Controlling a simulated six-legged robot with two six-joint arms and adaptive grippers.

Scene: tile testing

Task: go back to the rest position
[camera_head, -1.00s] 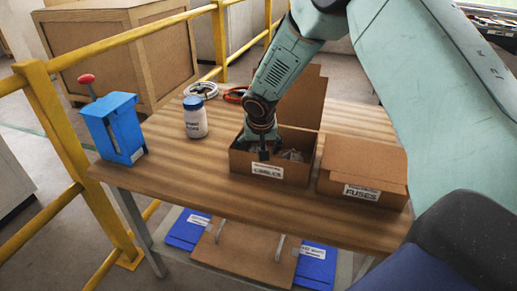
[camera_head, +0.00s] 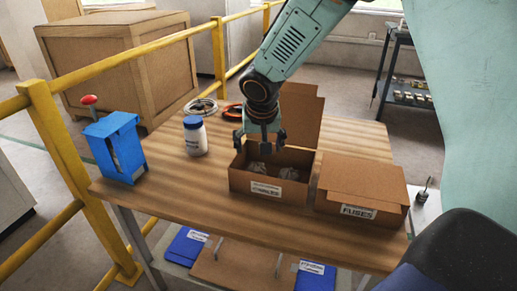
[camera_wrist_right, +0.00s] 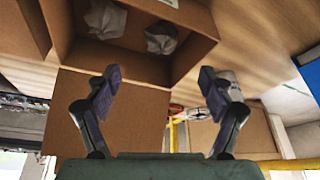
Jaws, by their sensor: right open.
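My right gripper (camera_head: 260,140) is open and empty above the open cardboard box labelled like "CANDLES" (camera_head: 266,186) on the wooden table. Its two spread fingers (camera_wrist_right: 162,95) show in the right wrist view, with nothing between them. The box also shows in that view (camera_wrist_right: 190,62), with crumpled whitish-grey pieces (camera_wrist_right: 162,38) inside. In the head view these pieces (camera_head: 288,171) lie at the bottom of the box. My left gripper is not in view.
A closed box labelled "FUSES" (camera_head: 365,185) stands right of the open box. A white bottle (camera_head: 195,138), a blue stand with a red knob (camera_head: 116,148) and coiled cables (camera_head: 201,106) are on the table (camera_head: 160,190). A yellow railing (camera_head: 75,165) runs along the left.

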